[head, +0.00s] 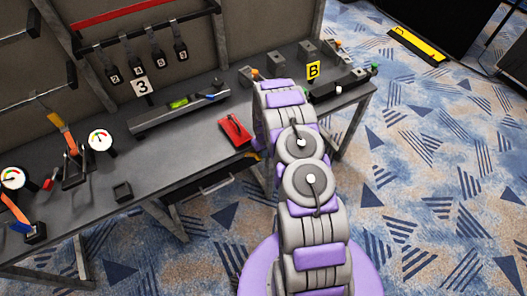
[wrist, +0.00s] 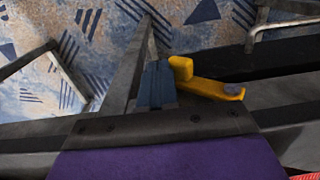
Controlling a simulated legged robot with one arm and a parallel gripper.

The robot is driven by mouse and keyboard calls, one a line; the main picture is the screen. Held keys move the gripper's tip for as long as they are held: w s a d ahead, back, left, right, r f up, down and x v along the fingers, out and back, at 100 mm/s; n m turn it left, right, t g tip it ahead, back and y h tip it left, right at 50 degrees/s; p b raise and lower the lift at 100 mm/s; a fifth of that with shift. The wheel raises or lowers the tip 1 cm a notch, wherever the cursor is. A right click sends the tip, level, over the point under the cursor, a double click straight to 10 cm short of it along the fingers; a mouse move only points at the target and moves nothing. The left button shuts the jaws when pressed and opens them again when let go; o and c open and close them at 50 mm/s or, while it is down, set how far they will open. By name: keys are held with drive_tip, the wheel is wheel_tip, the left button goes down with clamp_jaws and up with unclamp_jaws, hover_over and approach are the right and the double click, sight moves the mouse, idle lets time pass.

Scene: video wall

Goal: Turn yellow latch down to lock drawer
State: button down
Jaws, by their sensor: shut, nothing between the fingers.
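The yellow latch (wrist: 208,84) shows in the wrist view, just right of my gripper's fingers. It has a raised block at its left end and a grey round spot near its right end. My gripper (wrist: 156,68) is shut and empty, its blue-grey fingers close beside the latch's block. I cannot tell whether they touch. In the head view my own arm hides the gripper and most of the latch area. The drawer (head: 213,181) is under the bench top, left of my arm, and looks closed or nearly so.
The grey workbench (head: 190,140) carries a red tool (head: 235,131), a bar with a green level (head: 180,103), gauges (head: 100,140) and clamps. A metal bench leg and frame lie close around my gripper in the wrist view. Patterned carpet right of the bench is open.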

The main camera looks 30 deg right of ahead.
drive_tip(key=shift+r, duration=0.1)
idle(0.5)
drive_tip(key=shift+r+p, duration=0.3)
drive_tip(key=shift+r, duration=0.45)
